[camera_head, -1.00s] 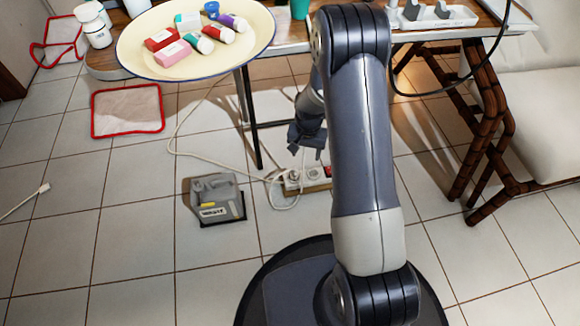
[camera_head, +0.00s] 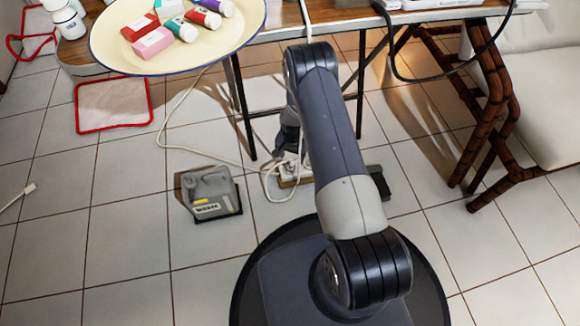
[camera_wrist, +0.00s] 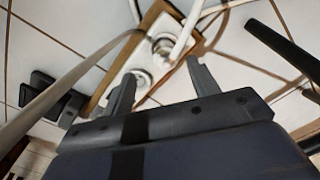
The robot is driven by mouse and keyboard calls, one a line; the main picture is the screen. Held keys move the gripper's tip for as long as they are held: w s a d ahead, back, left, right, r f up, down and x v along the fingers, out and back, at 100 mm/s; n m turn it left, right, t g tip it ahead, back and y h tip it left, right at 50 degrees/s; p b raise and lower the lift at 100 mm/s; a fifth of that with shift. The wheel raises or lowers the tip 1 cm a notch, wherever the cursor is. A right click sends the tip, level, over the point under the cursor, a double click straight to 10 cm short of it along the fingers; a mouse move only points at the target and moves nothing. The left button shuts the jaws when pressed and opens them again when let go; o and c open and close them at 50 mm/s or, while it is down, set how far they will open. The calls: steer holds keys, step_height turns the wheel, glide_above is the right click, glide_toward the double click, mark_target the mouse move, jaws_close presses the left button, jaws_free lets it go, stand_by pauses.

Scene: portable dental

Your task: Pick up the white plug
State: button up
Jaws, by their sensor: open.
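A white plug (camera_wrist: 163,46) with a white cord sits at the power strip (camera_wrist: 119,61) in the wrist view. A second round white shape (camera_wrist: 140,78) lies nearer on the strip; I cannot tell whether it is a plug or a socket. My gripper (camera_wrist: 160,68) is open, its two fingers apart on either side of the strip area, with nothing clearly between them. In the head view my gripper (camera_head: 288,140) is low, just behind the power strip (camera_head: 290,183), and my arm hides part of both. Another white plug end (camera_head: 30,188) lies on the floor at far left.
A grey box-shaped device (camera_head: 211,193) stands on the tiles left of the strip. A white cable (camera_head: 180,108) loops across the floor. The table (camera_head: 282,31) carries a cream plate (camera_head: 95,45) above. Dark table legs (camera_head: 243,110) stand behind my arm.

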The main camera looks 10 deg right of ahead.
mark_target(290, 161)
steer(key=f+b, duration=0.2)
steer(key=f, duration=0.1)
steer(key=f+b, duration=0.1)
steer(key=f, duration=0.1)
steer(key=shift+w+a+f, duration=0.2)
steer(key=shift+w+a, duration=0.1)
steer(key=shift+r, duration=0.1)
steer(key=shift+c, duration=0.4)
steer(key=c, duration=1)
